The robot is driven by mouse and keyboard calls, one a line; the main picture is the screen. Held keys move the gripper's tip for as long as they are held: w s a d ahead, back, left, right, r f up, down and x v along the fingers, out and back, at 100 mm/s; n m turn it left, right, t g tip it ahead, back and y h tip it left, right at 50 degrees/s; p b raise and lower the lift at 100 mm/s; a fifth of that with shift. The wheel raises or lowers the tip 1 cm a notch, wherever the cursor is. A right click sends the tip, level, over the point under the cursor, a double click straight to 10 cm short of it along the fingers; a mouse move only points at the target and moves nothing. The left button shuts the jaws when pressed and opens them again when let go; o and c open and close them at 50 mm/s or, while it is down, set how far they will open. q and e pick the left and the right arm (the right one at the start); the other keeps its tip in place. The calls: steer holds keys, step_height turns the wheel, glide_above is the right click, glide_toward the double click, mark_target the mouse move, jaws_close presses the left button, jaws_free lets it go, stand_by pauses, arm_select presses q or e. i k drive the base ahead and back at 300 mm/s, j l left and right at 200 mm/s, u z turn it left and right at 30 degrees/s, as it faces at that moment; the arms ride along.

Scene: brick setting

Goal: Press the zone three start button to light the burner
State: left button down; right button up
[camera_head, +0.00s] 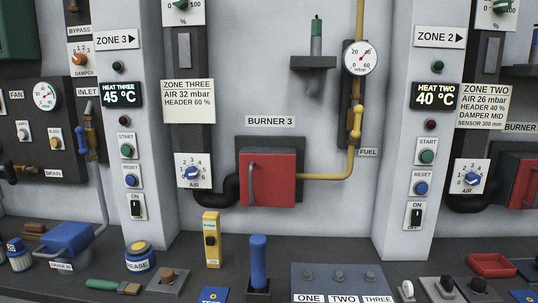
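The zone three start button (127,150) is a green round button under a START label on the left pillar. The ZONE 3 sign (117,39) is above it, with a display (122,94) reading HEAT THREE 45 °C. A dark red lamp (122,124) sits between the display and the button. Below the button are a blue RESET button (130,180) and a black ON switch (135,208). Burner 3 (270,178) is a red box with a grey handle, on the wall to the right of the pillar; no flame shows. Neither of my grippers is in view.
A similar green START button (427,156) is on the right pillar under the ZONE 2 sign (440,37).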

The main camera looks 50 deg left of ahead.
mark_target(126, 150)
steer(key=u, duration=2.6)
